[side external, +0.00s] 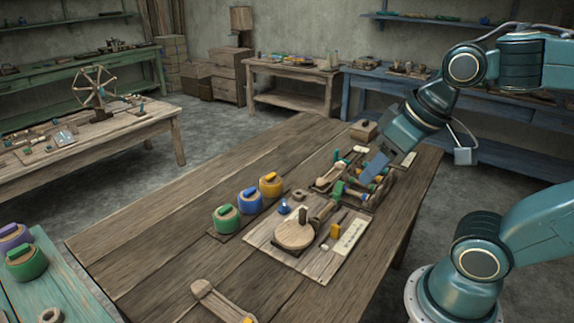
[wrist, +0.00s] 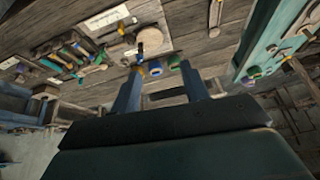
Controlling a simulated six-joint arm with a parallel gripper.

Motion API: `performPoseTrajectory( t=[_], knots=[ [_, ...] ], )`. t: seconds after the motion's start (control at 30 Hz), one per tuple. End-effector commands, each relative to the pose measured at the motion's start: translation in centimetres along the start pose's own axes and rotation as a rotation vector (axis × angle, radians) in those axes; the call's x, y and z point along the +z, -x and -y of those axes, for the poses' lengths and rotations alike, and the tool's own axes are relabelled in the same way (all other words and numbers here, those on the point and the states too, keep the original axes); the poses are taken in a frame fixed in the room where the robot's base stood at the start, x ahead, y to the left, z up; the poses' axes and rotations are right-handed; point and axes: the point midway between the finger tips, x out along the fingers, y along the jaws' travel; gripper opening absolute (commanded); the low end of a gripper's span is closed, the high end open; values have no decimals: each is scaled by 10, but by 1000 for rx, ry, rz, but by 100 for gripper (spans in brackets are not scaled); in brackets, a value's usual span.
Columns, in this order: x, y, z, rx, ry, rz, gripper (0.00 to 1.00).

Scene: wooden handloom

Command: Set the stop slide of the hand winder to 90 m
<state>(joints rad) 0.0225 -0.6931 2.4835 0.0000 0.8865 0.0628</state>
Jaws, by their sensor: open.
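The hand winder appears to be the pale board (side external: 262,232) on the wooden table, carrying a round wooden disc (side external: 294,235). A pale marked strip (side external: 352,236) lies along its right side; its markings are too small to read. A small upright yellow block (side external: 333,231) stands beside the strip and may be the stop slide. In the wrist view the disc (wrist: 152,39) is beyond the fingers, and a pale strip (wrist: 106,18) is at upper left. My gripper (side external: 372,168) is open and empty, behind the winder board in the side view. Its two blue fingers (wrist: 160,72) show apart in the wrist view.
Green, blue and yellow round pots (side external: 249,200) stand left of the winder. Several small tools and a wooden rack (side external: 372,192) crowd the table under my gripper. A wooden lever-like piece (side external: 218,300) lies at the front. The table's left part (side external: 150,240) is clear.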

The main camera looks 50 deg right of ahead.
Motion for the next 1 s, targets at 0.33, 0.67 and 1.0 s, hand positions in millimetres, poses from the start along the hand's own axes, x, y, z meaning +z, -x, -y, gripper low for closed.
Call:
performPoseTrajectory(
  t=[0.33,0.67,1.0],
  knots=[
    [-30,-37,-20,58,-335,105,45],
    [-52,-86,-50,138,-701,199,45],
    [-58,-146,-88,241,-1076,284,45]
  ],
)
